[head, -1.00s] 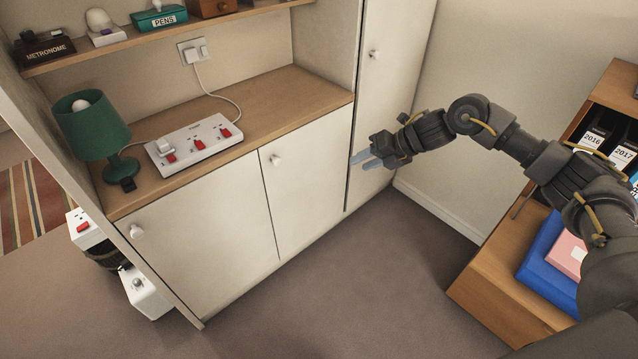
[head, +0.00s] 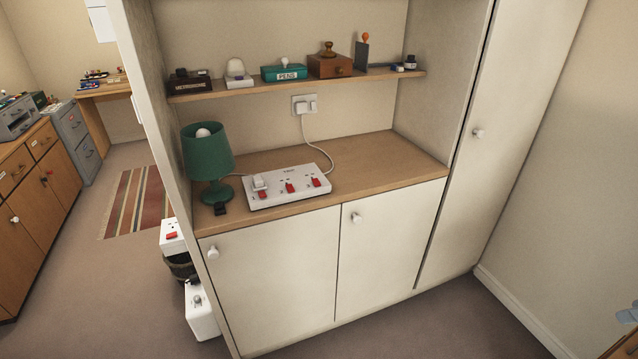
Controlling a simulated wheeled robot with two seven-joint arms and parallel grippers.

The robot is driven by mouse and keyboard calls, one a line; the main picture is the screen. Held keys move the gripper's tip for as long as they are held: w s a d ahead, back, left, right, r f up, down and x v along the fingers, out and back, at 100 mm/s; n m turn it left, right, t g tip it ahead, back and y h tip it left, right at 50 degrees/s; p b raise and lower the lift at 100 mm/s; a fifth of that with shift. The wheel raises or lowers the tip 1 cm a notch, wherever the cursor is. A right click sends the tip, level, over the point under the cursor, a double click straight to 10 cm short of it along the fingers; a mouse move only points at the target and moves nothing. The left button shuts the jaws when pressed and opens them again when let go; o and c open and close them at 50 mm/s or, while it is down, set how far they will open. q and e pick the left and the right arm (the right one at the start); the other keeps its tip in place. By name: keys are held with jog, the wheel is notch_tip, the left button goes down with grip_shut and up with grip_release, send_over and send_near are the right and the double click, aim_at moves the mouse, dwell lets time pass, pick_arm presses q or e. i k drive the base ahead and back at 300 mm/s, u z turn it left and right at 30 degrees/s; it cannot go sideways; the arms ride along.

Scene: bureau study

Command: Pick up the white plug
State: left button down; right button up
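A white plug (head: 260,183) sits in the left socket of a white power strip (head: 318,165) on the wooden counter. The strip has several red switches. A cable runs from the strip up to a wall socket (head: 304,104), where another white plug is in place. Only the bluish fingertips of my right gripper (head: 628,314) show at the right edge, far from the strip; their opening is unclear. My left gripper is out of view.
A green lamp (head: 207,154) stands left of the strip, with a small black plug (head: 221,208) by its base. A shelf (head: 350,78) with several desk items overhangs the counter. A side panel (head: 157,110) bounds the left. The counter's right part is clear.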

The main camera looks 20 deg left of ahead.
aim_at(258, 185)
jog(key=z, duration=0.5)
jog(key=i, duration=1.5)
jog(key=u, duration=3.6)
